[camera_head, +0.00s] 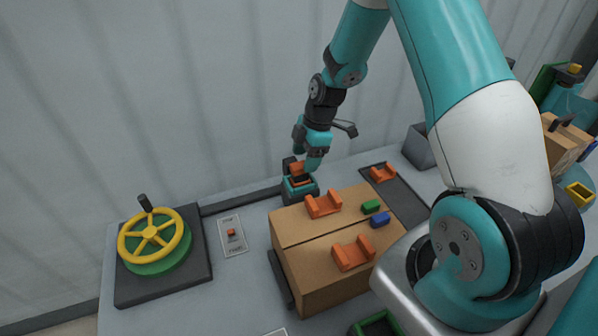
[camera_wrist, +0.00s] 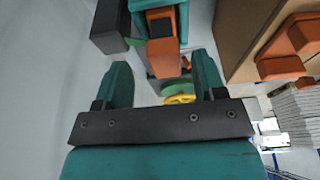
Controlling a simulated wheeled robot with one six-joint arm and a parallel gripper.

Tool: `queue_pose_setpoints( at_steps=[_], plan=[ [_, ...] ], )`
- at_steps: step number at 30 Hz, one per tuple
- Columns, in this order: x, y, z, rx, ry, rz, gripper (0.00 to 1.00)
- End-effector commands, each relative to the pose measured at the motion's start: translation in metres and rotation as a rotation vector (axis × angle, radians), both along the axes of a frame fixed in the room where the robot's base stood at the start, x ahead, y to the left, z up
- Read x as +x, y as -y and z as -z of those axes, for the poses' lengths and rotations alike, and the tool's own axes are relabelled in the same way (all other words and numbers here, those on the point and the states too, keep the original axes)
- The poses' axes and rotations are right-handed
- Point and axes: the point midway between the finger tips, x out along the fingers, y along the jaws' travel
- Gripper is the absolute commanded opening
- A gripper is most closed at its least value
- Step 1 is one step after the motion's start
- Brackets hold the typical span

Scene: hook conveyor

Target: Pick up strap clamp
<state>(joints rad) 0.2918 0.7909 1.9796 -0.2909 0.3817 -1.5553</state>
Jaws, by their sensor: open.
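The strap clamp (camera_head: 300,187), a teal and black tool with an orange part on top, stands beside the back left of the cardboard box. My gripper (camera_head: 312,162) is just above it, pointing down, and partly hides it. In the wrist view, the clamp (camera_wrist: 164,50) shows its orange part and teal body at the top, beyond the fingertips. The orange part lines up with the gap between the fingers. I cannot tell whether the fingers touch it.
The cardboard box (camera_head: 310,268) carries orange brackets (camera_head: 323,204) and small green and blue blocks (camera_head: 379,219). A yellow handwheel (camera_head: 152,238) stands at left on a dark plate. A button panel (camera_head: 232,234) lies between. Another orange bracket (camera_head: 383,174) sits on a dark mat behind the box.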

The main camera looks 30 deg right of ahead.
Motion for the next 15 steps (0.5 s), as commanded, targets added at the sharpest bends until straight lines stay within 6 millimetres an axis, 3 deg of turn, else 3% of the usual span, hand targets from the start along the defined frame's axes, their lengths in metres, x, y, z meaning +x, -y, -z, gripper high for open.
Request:
queue_pose_setpoints(
  at_steps=[8,15],
  plan=[
    [-0.003,-0.018,0.024,0.001,-0.005,-0.001,0.64],
    [0.0,-0.022,0.047,0.0,0.0,-0.001,0.64]
  ],
)
